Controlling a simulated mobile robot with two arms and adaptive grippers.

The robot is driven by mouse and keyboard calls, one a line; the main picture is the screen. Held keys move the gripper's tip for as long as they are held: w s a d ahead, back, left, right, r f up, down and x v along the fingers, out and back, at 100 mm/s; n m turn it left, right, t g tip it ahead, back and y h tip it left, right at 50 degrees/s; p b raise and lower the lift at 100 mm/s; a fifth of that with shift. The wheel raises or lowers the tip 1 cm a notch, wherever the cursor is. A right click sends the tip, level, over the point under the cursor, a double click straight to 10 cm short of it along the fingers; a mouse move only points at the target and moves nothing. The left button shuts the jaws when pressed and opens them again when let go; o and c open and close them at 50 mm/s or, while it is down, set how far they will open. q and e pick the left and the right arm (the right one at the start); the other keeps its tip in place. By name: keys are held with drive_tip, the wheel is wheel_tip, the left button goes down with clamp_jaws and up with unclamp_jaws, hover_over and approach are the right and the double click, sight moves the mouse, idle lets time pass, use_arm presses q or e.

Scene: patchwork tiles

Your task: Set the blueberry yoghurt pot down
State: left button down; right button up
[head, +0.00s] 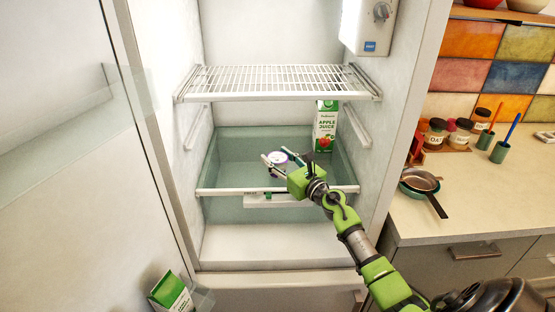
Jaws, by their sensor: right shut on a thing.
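The blueberry yoghurt pot (277,158) shows as a small round white and purple top. My right gripper (278,157) is shut on it, with one finger on each side. The pot is inside the open fridge, over the clear greenish bin (232,147) below the wire shelf. I cannot tell whether its base touches anything; its lower part is hidden. My left gripper is not in view.
An apple juice carton (326,127) stands at the right, close behind the gripper. The wire shelf (275,82) is above and empty. A white rail (222,192) crosses the bin's front. The bin's left side looks clear. Another carton (171,292) is at the lower left by the door.

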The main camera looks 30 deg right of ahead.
drive_tip(key=o, duration=1.3)
drive_tip(key=shift+f, duration=0.1)
drive_tip(key=shift+r+p, duration=0.3)
drive_tip(key=s, duration=1.2)
drive_tip(key=shift+d+b, duration=0.2)
drive_tip(key=shift+b, duration=0.25)
drive_tip(key=shift+f, duration=0.15)
